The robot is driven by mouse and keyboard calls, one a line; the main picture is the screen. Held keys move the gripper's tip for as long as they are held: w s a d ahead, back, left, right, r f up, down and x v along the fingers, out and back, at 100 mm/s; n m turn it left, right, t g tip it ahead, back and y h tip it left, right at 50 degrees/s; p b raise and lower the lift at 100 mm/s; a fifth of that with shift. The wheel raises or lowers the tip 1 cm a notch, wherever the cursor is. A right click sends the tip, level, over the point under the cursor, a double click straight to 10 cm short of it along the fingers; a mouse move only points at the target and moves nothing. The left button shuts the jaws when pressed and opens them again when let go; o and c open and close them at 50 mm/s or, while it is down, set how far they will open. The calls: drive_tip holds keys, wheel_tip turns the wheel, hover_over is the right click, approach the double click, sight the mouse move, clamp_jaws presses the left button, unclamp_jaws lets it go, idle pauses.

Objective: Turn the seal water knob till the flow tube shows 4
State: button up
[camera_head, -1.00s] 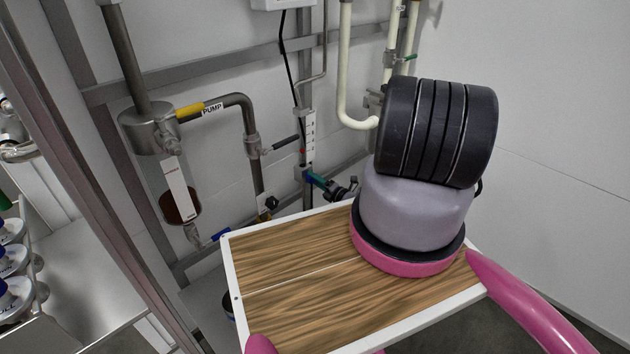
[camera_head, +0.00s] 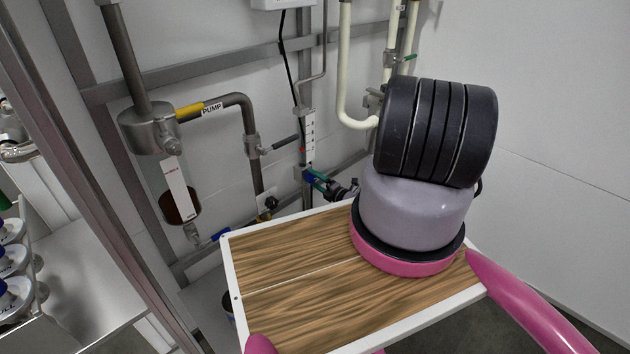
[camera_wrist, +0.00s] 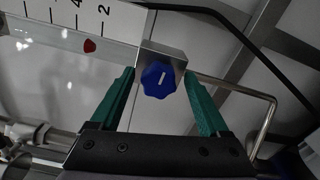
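The seal water knob is a blue lobed knob (camera_wrist: 157,80) with a white mark, on a square metal block in the wrist view. My gripper (camera_wrist: 160,76) has two green fingers, one on each side of the knob. Gaps show between the fingers and the knob, so it is open. The flow tube (camera_wrist: 60,42) runs beside a white scale with printed numbers; its red float (camera_wrist: 90,45) lies between the 2 and 4 marks.
A grey pipe labelled PUMP (camera_head: 212,108) and a metal frame stand left of the flow tube. Cream pipes (camera_head: 345,60) rise to the right. A white plate (camera_head: 179,187) hangs at the left. Bottles (camera_head: 14,292) stand at the far left. The right wall is bare.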

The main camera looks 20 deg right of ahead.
drive_tip(key=shift+s, duration=0.1)
drive_tip(key=v, duration=1)
drive_tip(key=shift+s, duration=0.25)
drive_tip(key=shift+d, duration=0.1)
